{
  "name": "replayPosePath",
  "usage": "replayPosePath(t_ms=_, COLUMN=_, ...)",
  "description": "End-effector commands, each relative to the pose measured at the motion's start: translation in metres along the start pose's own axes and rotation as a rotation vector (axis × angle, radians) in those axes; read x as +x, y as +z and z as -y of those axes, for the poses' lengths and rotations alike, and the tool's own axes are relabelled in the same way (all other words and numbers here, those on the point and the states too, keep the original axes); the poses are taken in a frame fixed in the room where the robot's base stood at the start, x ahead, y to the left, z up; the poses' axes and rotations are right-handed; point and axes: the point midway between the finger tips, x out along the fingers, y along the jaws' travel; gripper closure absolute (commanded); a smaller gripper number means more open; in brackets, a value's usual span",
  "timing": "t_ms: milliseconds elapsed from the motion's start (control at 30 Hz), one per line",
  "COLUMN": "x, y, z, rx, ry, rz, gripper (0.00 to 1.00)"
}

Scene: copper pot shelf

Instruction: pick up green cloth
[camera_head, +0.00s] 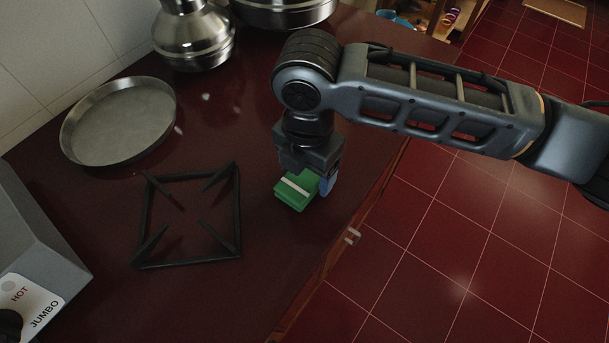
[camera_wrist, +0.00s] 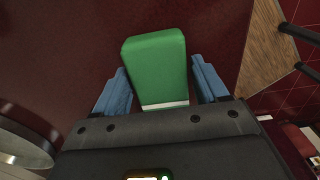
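The green cloth (camera_head: 293,190) is a folded block with a white stripe, on the dark red counter (camera_head: 262,268) near its right edge. My gripper (camera_head: 312,184) is pointed down right over it. In the wrist view the cloth (camera_wrist: 155,62) lies between the two blue fingers of my gripper (camera_wrist: 161,84), with a narrow dark gap on either side, so the fingers look open around it. The lower end of the cloth is hidden by the gripper body in the wrist view. In the head view one blue finger shows to the right of the cloth.
A black burner grate (camera_head: 190,262) lies left of the cloth. A round metal pan (camera_head: 118,120) and a metal pot (camera_head: 194,38) stand farther back. A grey appliance (camera_head: 32,240) is at the left. The counter's right edge drops to red floor tiles.

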Motion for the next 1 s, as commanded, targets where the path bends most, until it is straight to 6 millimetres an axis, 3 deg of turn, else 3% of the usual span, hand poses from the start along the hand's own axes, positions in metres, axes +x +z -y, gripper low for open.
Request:
replayPosePath(t_ms=67, x=0.0, y=0.0, z=0.0, rx=0.0, ry=0.0, rz=0.0, gripper=0.35)
replayPosePath(t_ms=400, x=0.0, y=0.0, z=0.0, rx=0.0, ry=0.0, rz=0.0, gripper=0.68)
replayPosePath(t_ms=733, x=-0.006, y=0.001, z=0.0, rx=0.0, ry=0.001, rz=0.001, gripper=0.68)
replayPosePath(t_ms=1000, x=-0.042, y=0.0, z=-0.001, rx=-0.002, ry=0.004, rz=0.001, gripper=0.68)
